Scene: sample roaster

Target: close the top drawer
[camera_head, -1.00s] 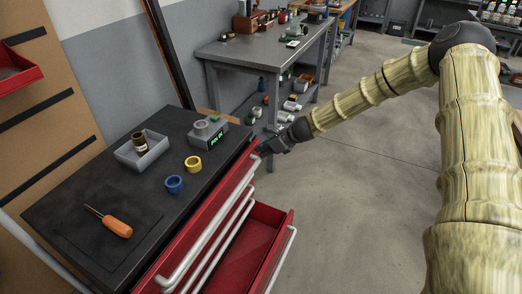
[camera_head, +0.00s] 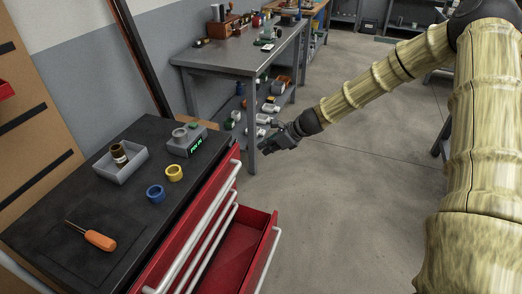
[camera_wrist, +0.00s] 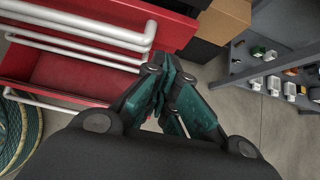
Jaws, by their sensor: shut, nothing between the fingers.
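The red tool cabinet stands at lower left in the head view. Its top drawer (camera_head: 206,198) is the uppermost red front under the black top, with a long white handle (camera_head: 196,225). It looks flush or nearly so; I cannot tell whether a small gap remains. A lower drawer (camera_head: 236,255) stands well open, its red inside visible; it also shows in the wrist view (camera_wrist: 85,75). My gripper (camera_head: 266,149) is shut and empty, right of the cabinet's far corner and apart from the handle. In the wrist view its fingers (camera_wrist: 160,68) are together beside the open lower drawer.
A grey workbench (camera_head: 235,58) stands behind.

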